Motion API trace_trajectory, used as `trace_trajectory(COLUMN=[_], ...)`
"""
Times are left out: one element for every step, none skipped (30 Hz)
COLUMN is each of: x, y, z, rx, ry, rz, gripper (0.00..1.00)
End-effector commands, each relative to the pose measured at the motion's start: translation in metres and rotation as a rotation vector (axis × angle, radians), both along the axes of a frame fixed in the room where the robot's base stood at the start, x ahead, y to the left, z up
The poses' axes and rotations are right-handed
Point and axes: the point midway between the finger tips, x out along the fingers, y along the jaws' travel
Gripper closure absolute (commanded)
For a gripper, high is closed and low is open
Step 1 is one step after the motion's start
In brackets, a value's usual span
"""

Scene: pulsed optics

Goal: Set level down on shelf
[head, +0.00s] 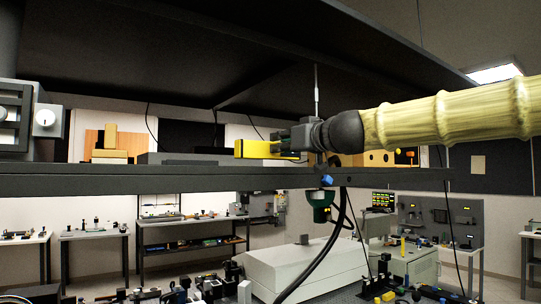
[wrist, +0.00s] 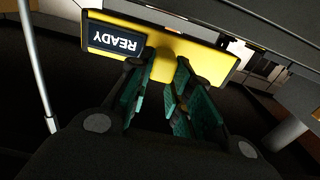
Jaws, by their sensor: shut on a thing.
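The level is a yellow bar (head: 252,149) with a dark display reading "READY", which appears upside down in the wrist view (wrist: 207,62). My gripper (head: 291,146) is shut on it, with green-padded fingers (wrist: 166,72) on either side of its middle in the wrist view. The shelf is a long dark grey ledge (head: 130,181) across the head view. The level shows just above the shelf's front edge; I cannot tell whether it touches. My fingers partly hide its right end in the head view.
On the shelf stand yellow blocks (head: 109,155), a low grey box (head: 185,159), an instrument (head: 45,121) at the left, and a yellow block with holes (head: 378,159) behind my arm. A dark canopy (head: 150,50) hangs above. A thin upright rod (head: 316,90) is close to my gripper.

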Motion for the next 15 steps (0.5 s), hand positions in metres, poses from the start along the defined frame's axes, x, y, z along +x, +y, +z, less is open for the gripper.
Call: trace_trajectory(x=[0.0, 0.0, 0.0, 0.0, 0.0, 0.0, 0.0, 0.0, 0.0, 0.0, 0.0, 0.0, 0.0, 0.0, 0.0], y=[0.0, 0.0, 0.0, 0.0, 0.0, 0.0, 0.0, 0.0, 0.0, 0.0, 0.0, 0.0, 0.0, 0.0, 0.0], z=[0.006, 0.008, 0.01, 0.011, 0.013, 0.015, 0.016, 0.018, 0.02, 0.021, 0.023, 0.025, 0.026, 0.028, 0.03], rx=[0.0, 0.0, 0.0, 0.0, 0.0, 0.0, 0.0, -0.001, -0.001, -0.002, -0.002, -0.001, 0.0, 0.0, -0.001], ry=[-0.001, -0.001, -0.001, -0.001, -0.001, -0.001, -0.001, -0.002, -0.002, -0.001, -0.001, -0.001, 0.0, 0.0, -0.001], rz=[0.0, 0.0, 0.0, 0.0, 0.0, 0.0, 0.0, 0.0, 0.0, 0.0, 0.0, 0.0, -0.001, -0.001, -0.001], gripper=[1.0, 1.0, 1.0, 1.0, 1.0, 1.0, 1.0, 1.0, 1.0, 1.0, 1.0, 1.0, 1.0, 1.0, 1.0])
